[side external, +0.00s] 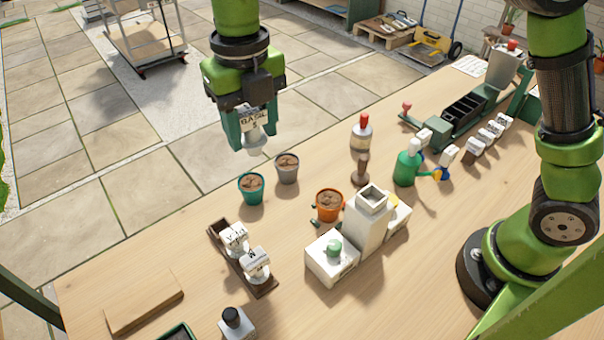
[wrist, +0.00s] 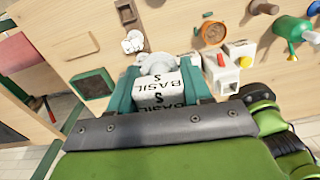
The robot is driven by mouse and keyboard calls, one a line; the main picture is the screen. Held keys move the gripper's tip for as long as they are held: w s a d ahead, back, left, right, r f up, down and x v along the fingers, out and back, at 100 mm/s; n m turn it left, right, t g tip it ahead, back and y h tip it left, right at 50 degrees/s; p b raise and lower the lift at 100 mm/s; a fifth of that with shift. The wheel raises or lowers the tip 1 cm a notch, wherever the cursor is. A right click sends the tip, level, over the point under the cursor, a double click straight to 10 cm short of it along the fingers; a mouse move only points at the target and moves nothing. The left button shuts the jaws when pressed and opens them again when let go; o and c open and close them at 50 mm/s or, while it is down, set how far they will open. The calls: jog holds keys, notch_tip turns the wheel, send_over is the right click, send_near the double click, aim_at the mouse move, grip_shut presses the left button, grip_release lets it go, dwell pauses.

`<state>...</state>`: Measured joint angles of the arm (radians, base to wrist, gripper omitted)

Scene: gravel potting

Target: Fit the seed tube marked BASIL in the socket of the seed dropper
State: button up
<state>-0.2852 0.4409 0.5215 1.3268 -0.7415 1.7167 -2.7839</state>
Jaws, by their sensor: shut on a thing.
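My gripper (side external: 252,132) is shut on the white seed tube marked BASIL (side external: 254,120). It holds the tube high above the far left part of the table, clear of everything. In the wrist view the BASIL tube (wrist: 158,92) sits between the two green fingers, with its lettering facing the camera. A white device with a square open-topped tower (side external: 370,212), which looks like the seed dropper, stands mid-table, to the right of and below my gripper in the side view. Its square opening also shows in the wrist view (wrist: 222,74). The inside of the opening is too small to read.
A brown rack (side external: 264,290) holds other white labelled tubes. A teal pot (side external: 251,188), a grey pot (side external: 287,168) and an orange pot (side external: 329,205) stand near the device. A red-topped bottle (side external: 361,135) and green watering can (side external: 406,168) stand behind it. A wooden board (side external: 144,302) lies front left.

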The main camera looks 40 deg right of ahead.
jog(key=s+d+r+m, duration=0.2)
jog(key=s+d+m, duration=0.1)
jog(key=s+d, duration=0.6)
jog(key=shift+s+d+f+m, duration=0.35)
jog(key=shift+s+d+f, duration=0.2)
jog(key=shift+s+f, duration=0.55)
jog(key=shift+s+d+f+m, duration=0.3)
jog(key=shift+s+d+f, duration=0.3)
jog(key=shift+f, duration=0.9)
jog(key=shift+s+d+f+m, duration=0.35)
jog(key=shift+s+d+f, duration=0.2)
jog(key=shift+s+f, duration=0.55)
jog(key=shift+w+f, duration=0.25)
jog(key=shift+f, duration=0.3)
jog(key=shift+f, duration=0.4)
jog(key=shift+f, duration=0.65)
jog(key=o, duration=1.4)
